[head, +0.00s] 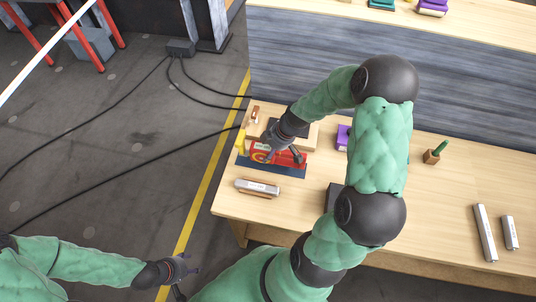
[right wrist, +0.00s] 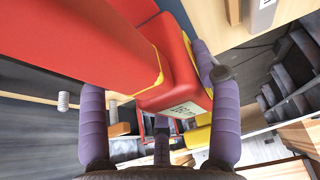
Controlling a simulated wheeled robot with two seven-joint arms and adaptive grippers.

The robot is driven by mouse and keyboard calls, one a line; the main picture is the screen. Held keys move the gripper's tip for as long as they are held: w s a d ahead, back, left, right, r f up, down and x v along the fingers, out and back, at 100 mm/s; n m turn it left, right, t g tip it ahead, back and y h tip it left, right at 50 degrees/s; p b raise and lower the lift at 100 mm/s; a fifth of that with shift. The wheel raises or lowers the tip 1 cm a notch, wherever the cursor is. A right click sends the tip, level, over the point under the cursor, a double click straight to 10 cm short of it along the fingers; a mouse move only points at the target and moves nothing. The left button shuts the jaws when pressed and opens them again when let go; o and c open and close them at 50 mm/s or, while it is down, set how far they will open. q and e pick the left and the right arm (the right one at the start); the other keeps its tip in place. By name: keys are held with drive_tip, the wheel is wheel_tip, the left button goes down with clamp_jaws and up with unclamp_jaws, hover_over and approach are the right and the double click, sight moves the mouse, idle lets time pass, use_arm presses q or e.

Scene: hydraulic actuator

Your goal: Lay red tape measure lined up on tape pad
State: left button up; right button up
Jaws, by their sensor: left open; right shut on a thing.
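The red tape measure (head: 262,156) with a yellow mark is at the left end of the wooden bench, over the dark blue tape pad (head: 295,173). My right gripper (head: 284,151) reaches down onto it and is shut on it. In the right wrist view the red body (right wrist: 172,70), with a yellow edge and a pale label, sits between the fingers of my right gripper (right wrist: 150,75). I cannot tell whether its underside touches the pad. My left gripper (head: 178,272) is open and empty, low over the floor left of the bench.
A silver bar on a wooden holder (head: 258,187) lies just in front of the pad. A wooden block (head: 305,133) and a purple item (head: 343,137) are behind and to the right. Further right are a small pot (head: 432,156) and two silver bars (head: 484,232).

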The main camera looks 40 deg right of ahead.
drive_tip(key=shift+w+f, duration=0.2)
drive_tip(key=shift+f, duration=0.05)
drive_tip(key=shift+f+b, duration=0.45)
drive_tip(key=shift+f, duration=1.1)
drive_tip(key=shift+f, duration=0.15)
drive_tip(key=o, duration=1.4)
drive_tip(key=shift+c, duration=0.2)
drive_tip(key=shift+r, duration=0.3)
drive_tip(key=p+v, duration=0.2)
drive_tip(key=v, duration=0.9)
drive_tip(key=shift+s+r, duration=0.2)
drive_tip(key=shift+r, duration=0.15)
